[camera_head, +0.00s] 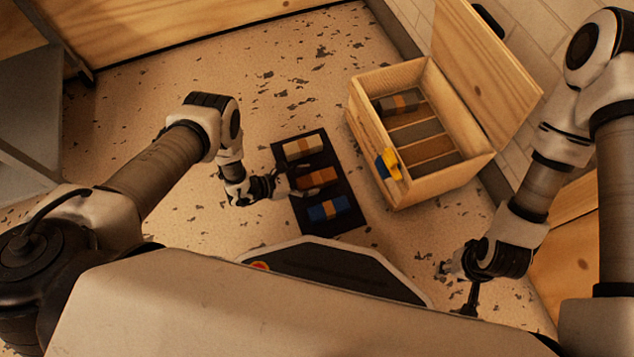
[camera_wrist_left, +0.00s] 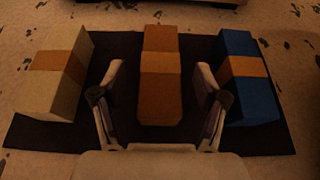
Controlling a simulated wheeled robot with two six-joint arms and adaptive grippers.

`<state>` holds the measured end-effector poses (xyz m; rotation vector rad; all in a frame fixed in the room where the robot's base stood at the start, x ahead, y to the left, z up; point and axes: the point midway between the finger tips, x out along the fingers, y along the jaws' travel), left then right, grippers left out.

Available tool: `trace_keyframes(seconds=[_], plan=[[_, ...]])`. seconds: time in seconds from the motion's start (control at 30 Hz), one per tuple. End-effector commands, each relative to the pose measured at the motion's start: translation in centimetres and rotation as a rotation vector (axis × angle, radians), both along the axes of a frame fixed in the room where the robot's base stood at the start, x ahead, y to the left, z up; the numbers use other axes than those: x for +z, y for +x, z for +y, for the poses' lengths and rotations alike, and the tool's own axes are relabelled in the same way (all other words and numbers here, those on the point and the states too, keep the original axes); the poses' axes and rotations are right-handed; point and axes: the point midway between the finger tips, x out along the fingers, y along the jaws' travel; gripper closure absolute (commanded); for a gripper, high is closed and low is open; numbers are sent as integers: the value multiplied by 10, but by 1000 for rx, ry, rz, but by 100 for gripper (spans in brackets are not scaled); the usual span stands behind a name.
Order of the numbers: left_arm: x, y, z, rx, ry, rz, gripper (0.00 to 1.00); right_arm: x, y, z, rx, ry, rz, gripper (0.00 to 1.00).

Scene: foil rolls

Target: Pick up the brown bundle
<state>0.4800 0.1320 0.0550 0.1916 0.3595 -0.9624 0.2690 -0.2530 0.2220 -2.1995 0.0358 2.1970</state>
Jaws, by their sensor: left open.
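The brown bundle (camera_head: 316,178) lies in the middle of a dark mat (camera_head: 342,222), between a cream bundle (camera_head: 303,147) and a blue bundle (camera_head: 328,208). In the left wrist view the brown bundle (camera_wrist_left: 160,75) has an orange band around it. My left gripper (camera_head: 282,186) is at the mat's left edge, beside the near end of the brown bundle. In the left wrist view its open fingers (camera_wrist_left: 160,85) appear on either side of the bundle, with gaps to it. My right gripper (camera_head: 455,280) hangs at the lower right, away from the mat; its jaws are too small to judge.
An open wooden box (camera_head: 437,190) with a raised lid (camera_head: 485,70) stands right of the mat. It has several compartments, and a grey bundle (camera_head: 400,103) lies in the far one.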

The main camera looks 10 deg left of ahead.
Motion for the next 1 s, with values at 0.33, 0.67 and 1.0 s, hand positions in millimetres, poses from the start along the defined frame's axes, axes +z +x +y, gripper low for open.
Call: trace_keyframes(seconds=[0.33,0.67,1.0], plan=[[-11,14,-21,-1,-1,1,27,-16,1,0,-4,0,-2,60],[-11,14,-21,-1,0,0,96,-16,1,0,-3,0,-2,60],[19,14,-21,-1,0,0,96,5,0,0,-1,0,1,60]])
